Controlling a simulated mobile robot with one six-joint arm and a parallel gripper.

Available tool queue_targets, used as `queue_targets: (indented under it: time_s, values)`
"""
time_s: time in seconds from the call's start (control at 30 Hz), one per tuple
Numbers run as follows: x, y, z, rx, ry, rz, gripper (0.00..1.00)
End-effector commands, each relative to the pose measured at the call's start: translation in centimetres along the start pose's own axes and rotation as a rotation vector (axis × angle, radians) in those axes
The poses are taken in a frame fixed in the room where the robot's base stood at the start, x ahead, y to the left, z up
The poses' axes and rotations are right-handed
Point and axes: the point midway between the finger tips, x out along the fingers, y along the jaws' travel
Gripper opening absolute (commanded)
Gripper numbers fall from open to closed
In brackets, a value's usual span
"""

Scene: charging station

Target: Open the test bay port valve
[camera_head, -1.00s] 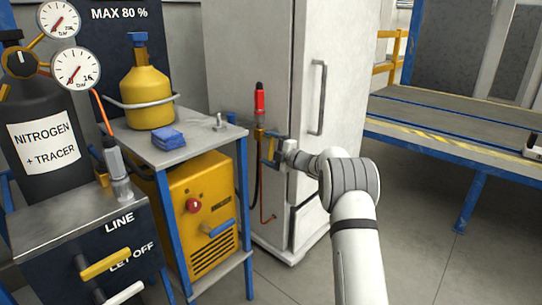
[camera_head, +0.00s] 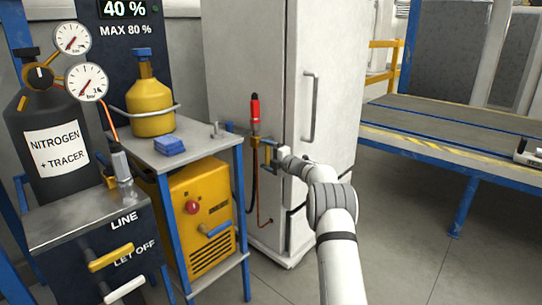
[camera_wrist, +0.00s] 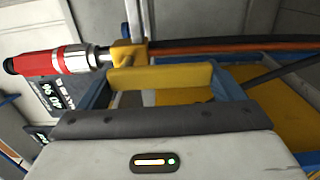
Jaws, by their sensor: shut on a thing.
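The port valve is a brass body (camera_head: 255,141) with a red-capped fitting (camera_head: 255,108) upright on top, in front of the white cabinet (camera_head: 240,60). In the wrist view the red fitting (camera_wrist: 45,63) lies at the upper left, joined to the brass body (camera_wrist: 128,55). The valve's yellow lever (camera_wrist: 160,77) runs across, between the blue fingers of my gripper (camera_wrist: 160,88). My gripper (camera_head: 271,152) is shut on this lever, beside the valve. In the head view the lever is small and its exact angle is hard to tell.
The nitrogen cylinder (camera_head: 55,150) is farther left. A workbench (camera_head: 440,125) stands right; open floor lies between.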

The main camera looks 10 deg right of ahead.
Motion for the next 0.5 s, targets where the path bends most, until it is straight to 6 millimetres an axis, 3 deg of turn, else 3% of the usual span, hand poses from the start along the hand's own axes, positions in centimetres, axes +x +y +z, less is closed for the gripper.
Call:
queue_targets:
  time_s: [0.03,0.17,0.5]
  values:
    - [0.5,0.0,-0.7,-0.003,0.014,0.001,0.90]
    - [0.2,0.0,-0.4,-0.002,0.008,0.001,1.00]
    - [-0.9,0.1,0.3,0.001,-0.002,0.000,1.00]
